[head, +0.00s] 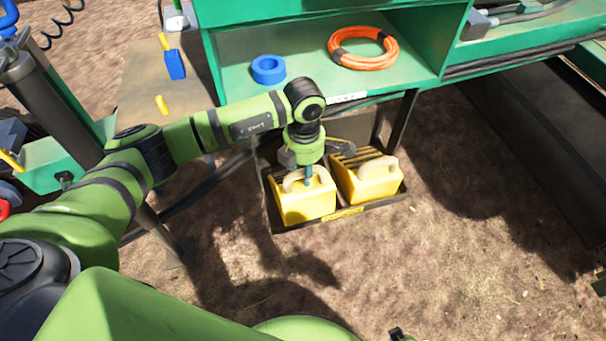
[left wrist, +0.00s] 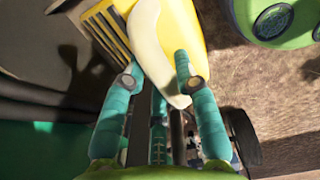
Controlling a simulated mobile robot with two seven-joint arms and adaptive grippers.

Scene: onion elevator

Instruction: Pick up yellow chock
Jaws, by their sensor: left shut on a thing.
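Two yellow chocks with pale handles and black stripes are in the head view. The left yellow chock (head: 306,205) is under my left gripper (head: 306,178), and the right yellow chock (head: 368,182) stands beside it. In the left wrist view my left gripper (left wrist: 155,78) has its fingers on both sides of the pale handle of the yellow chock (left wrist: 186,30), shut on it. Part of that chock is hidden by the gripper. My right gripper is not in view.
A dark tray (head: 272,213) on the dirt ground holds the chocks. A green shelf (head: 310,82) above carries an orange hose coil (head: 362,62) and a blue tape roll (head: 268,69). A dark table leg stands behind the tray. The ground in front is clear.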

